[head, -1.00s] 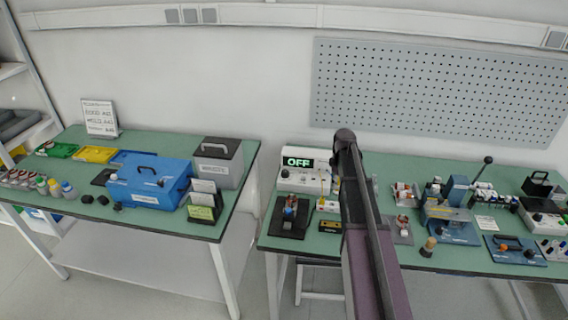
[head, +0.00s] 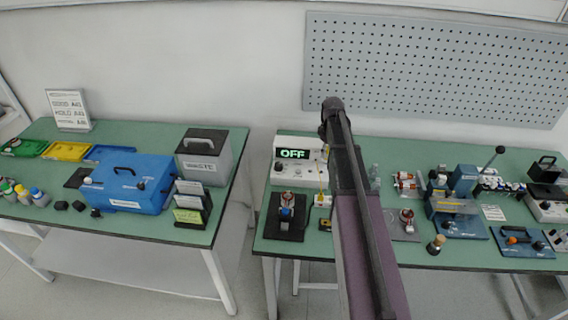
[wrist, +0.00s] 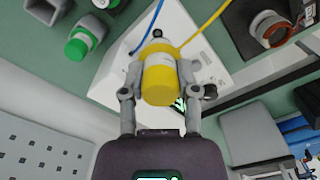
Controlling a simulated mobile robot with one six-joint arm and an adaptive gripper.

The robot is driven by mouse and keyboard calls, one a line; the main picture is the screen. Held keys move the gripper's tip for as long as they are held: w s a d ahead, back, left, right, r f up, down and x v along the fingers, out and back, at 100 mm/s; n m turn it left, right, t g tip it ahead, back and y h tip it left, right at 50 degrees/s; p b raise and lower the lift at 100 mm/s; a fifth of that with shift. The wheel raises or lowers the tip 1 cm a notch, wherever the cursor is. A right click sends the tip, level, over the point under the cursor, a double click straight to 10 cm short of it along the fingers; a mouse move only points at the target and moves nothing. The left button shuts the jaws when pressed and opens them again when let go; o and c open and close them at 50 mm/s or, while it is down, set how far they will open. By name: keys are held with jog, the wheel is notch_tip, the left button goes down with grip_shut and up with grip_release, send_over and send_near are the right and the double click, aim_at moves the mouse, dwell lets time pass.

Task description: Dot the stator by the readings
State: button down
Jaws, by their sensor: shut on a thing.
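In the head view my arm hides the gripper and probe. The instrument (head: 298,171) shows "OFF" in green. A copper-wound stator (head: 287,200) sits on a black plate (head: 287,232) in front of it. What seems to be the same part (wrist: 268,25) shows at the wrist view's upper right. Another copper-wound part (head: 407,216) is on a grey plate, and one more (head: 405,183) lies behind it.
Blue and yellow leads (wrist: 203,27) run near the probe. A green-capped bottle (wrist: 80,45) stands beside the instrument. The left table holds a blue case (head: 127,184), a grey waste box (head: 222,160), card holders (head: 192,205) and a sign (head: 70,110). A gap separates the tables.

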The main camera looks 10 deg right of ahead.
jog(key=shift+a, duration=0.2)
jog(key=shift+a, duration=0.2)
jog(key=s+a+n, duration=0.1)
jog(key=s+a, duration=0.2)
jog(key=a, duration=0.4)
jog(key=s+a+r+n+p, duration=0.1)
jog(key=s+a, duration=0.2)
jog(key=a, duration=0.5)
jog(key=shift+s+a+r+n, duration=0.15)
jog(key=shift+s+r+n, duration=0.05)
jog(key=shift+r+n, duration=0.1)
jog(key=shift+f, duration=0.25)
jog(key=shift+f+b, duration=2.2)
jog(key=shift+f, duration=0.05)
jog(key=shift+f+b, duration=0.6)
jog(key=shift+b, duration=0.1)
jog(key=shift+r, duration=0.1)
jog(key=shift+r+p, duration=2.9)
jog(key=shift+p, duration=0.15)
